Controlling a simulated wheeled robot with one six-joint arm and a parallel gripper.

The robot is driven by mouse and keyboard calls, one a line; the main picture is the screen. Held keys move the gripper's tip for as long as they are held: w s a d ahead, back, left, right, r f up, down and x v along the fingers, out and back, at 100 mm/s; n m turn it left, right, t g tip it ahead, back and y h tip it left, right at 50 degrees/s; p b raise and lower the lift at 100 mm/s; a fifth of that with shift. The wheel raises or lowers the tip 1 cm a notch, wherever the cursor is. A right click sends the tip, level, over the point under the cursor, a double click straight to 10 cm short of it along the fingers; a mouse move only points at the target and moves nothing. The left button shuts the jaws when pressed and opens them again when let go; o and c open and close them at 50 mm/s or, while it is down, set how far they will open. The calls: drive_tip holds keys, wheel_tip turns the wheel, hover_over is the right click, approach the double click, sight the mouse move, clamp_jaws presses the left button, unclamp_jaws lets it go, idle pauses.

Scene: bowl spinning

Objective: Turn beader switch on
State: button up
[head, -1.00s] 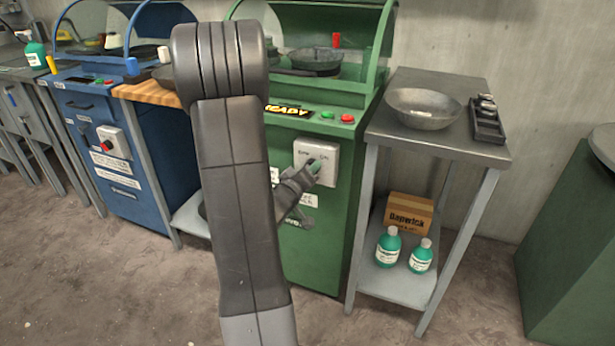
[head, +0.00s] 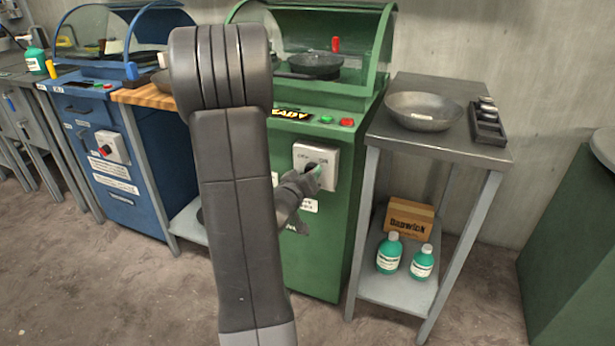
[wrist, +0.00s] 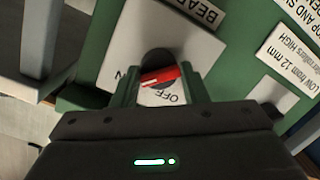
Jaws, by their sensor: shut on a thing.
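The beader switch is a dark round knob with a red bar (wrist: 160,77) on a light plate (head: 330,152) on the front of the green machine (head: 325,260). My gripper (head: 316,172) is at the plate. In the wrist view its green-tipped fingers (wrist: 163,84) are shut on the knob, one on each side. The red bar lies across between them, tilted slightly. I cannot tell which mark it points to.
A metal side table (head: 400,155) stands right of the machine, with a bowl (head: 425,122) and a dark tray (head: 488,127) on top. Its lower shelf holds a box (head: 408,217) and green bottles (head: 388,254). A blue machine (head: 125,200) is at left. Floor in front is clear.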

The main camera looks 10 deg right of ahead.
drive_tip(key=o, duration=0.9)
drive_tip(key=shift+d+r, duration=0.1)
drive_tip(key=shift+o, duration=0.2)
drive_tip(key=p+v, duration=0.2)
drive_tip(key=v, duration=1.2)
drive_tip(key=shift+d, duration=0.1)
drive_tip(key=b+x, duration=0.2)
drive_tip(key=x, duration=1.1)
drive_tip(key=shift+w, duration=0.4)
drive_tip(key=shift+d, duration=0.15)
